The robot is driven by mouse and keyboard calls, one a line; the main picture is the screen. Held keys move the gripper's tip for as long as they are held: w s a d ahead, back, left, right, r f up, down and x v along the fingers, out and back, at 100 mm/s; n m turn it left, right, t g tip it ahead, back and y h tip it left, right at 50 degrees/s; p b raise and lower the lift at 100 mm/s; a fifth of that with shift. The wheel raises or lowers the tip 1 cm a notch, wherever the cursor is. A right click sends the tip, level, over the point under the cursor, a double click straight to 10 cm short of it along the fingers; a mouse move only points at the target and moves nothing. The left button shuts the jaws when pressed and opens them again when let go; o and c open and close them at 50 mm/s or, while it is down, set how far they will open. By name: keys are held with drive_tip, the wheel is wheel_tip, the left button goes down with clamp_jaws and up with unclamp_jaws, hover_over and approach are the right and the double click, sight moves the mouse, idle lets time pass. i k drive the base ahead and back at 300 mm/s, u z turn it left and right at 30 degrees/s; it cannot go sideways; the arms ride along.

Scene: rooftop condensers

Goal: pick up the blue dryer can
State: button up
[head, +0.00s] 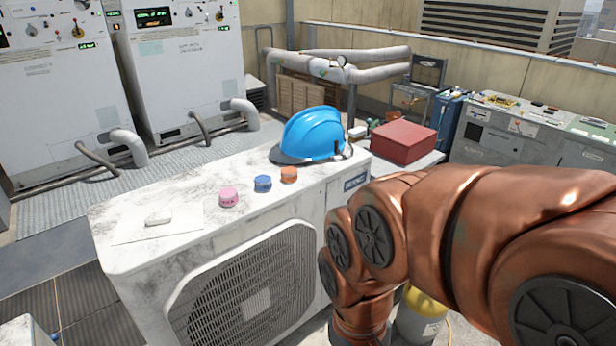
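The blue dryer can (263,184) is a small short cylinder. It stands on top of the white condenser unit (130,255), between a pink can (229,197) on its left and an orange-brown can (289,175) on its right. The three cans stand apart in a slanting row near the unit's front edge. My copper-coloured arm reaches in from the right and bends down in front of the unit's right end. My gripper is not in view; the arm's lower end runs out of the bottom of the picture.
A blue hard hat (314,134) sits on the unit behind the cans. A white sheet with a small pale object (158,218) lies at the left of the top. A red box (403,143) stands behind at the right. A yellow-topped cylinder (422,312) stands low beside my arm.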

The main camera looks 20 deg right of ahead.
sight(263, 183)
drive_tip(key=z, duration=0.05)
drive_tip(key=k, duration=0.5)
drive_tip(key=z, duration=2.05)
drive_tip(key=i, duration=1.1)
drive_tip(key=u, duration=3.9)
